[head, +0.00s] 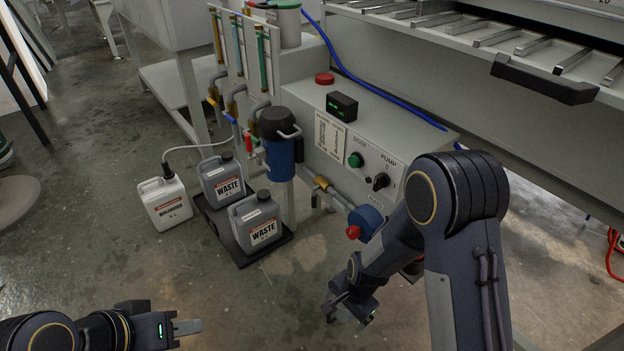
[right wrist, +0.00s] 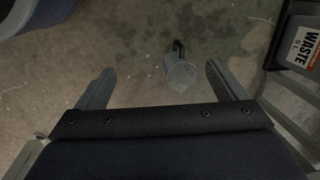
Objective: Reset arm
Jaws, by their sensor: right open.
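My right arm reaches down from the right in the head view, with its gripper (head: 345,308) low over the floor in front of the machine. In the right wrist view the right gripper (right wrist: 160,70) is open, its two fingers wide apart with nothing held. A clear jug (right wrist: 181,74) with a dark handle shows beyond the gap between the fingers, apparently on the floor. My left gripper (head: 188,327) is at the bottom left of the head view, over bare floor. Its fingers are seen side-on, so its opening is unclear.
Two grey waste jugs (head: 222,181) (head: 257,223) stand on a black tray (head: 284,240). A white canister (head: 165,202) with a tube stands left of them. The machine's control panel (head: 340,140) and a blue-bodied filter (head: 280,158) are behind.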

